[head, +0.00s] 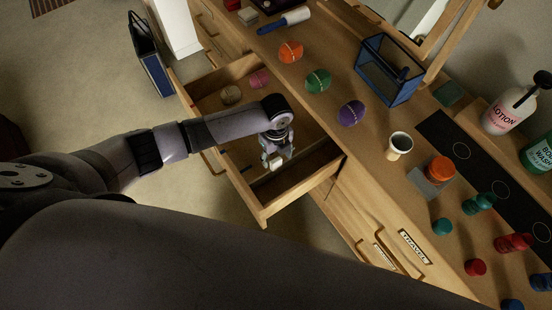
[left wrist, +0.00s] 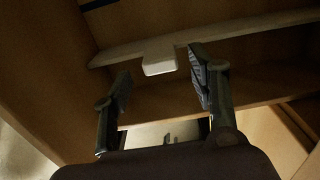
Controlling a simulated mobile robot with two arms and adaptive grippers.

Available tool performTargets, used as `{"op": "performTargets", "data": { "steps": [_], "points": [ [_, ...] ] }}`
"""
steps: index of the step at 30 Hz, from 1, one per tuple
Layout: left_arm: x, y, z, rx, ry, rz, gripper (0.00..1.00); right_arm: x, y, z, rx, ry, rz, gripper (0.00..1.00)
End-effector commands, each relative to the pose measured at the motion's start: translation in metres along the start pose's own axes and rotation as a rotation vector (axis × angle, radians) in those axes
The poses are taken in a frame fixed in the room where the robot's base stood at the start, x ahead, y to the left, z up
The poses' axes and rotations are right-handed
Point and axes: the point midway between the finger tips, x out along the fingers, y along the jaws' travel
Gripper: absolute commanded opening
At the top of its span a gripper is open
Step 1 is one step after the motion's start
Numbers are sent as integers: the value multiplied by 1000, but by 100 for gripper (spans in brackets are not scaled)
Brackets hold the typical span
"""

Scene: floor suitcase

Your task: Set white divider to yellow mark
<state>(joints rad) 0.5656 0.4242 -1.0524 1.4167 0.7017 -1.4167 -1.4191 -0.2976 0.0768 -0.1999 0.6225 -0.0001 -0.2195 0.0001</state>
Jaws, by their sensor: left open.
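The white divider (left wrist: 235,33) is a thin pale strip with a white block-like tab (left wrist: 160,57), inside the open wooden drawer (head: 252,205). In the head view the tab (head: 277,162) shows small at my left gripper's fingertips. My left gripper (head: 278,156) points down into the drawer and is open. In the left wrist view its two fingers (left wrist: 161,78) stand on either side of the tab, with a gap visible on both sides. Most of the divider is hidden by my arm in the head view. I cannot make out a yellow mark. My right gripper is not in view.
A tan ball (head: 231,94) and a pink ball (head: 260,78) lie in the drawer's far part. The dresser top beside it holds an orange ball (head: 291,52), a green ball (head: 318,81), a purple ball (head: 351,113), a blue caddy (head: 388,72) and a cup (head: 399,146).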

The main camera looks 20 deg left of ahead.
Motion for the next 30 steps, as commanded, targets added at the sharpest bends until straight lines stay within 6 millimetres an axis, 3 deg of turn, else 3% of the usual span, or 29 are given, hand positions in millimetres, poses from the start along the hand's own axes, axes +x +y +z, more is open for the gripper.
{"op": "performTargets", "data": {
  "steps": [7,19,30],
  "points": [
    [33,0,0,-1,1,1,53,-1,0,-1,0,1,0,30],
    [40,0,0,0,0,0,53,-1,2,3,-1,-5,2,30],
    [40,0,0,0,0,0,28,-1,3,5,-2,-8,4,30]
  ]
}}
